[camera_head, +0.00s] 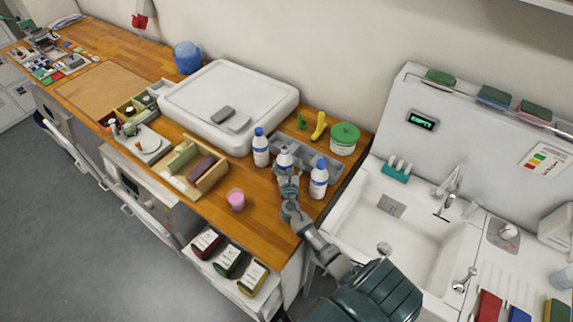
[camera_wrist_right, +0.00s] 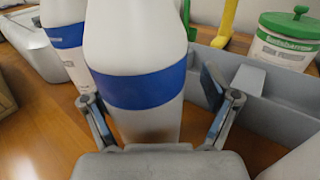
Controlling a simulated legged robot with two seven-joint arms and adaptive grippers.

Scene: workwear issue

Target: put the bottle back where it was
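Three white bottles with blue bands stand near the right end of the wooden counter: a left bottle (camera_head: 261,150), a middle bottle (camera_head: 284,158) and a right bottle (camera_head: 319,180). The left and right ones have blue caps. My right gripper (camera_head: 287,173) is at the middle bottle. In the right wrist view this bottle (camera_wrist_right: 138,60) stands upright between the open fingers (camera_wrist_right: 160,112), with a clear gap on the right finger's side. Its base is hidden. A grey compartment tray (camera_head: 333,171) lies just behind; it also shows in the wrist view (camera_wrist_right: 275,85).
A pink cup (camera_head: 236,200) stands in front of the bottles. A green-lidded tub (camera_head: 344,139) and a yellow item (camera_head: 319,126) are behind the tray. A large white box (camera_head: 228,103) is left, the sink (camera_head: 405,225) right. Bare counter lies around the cup.

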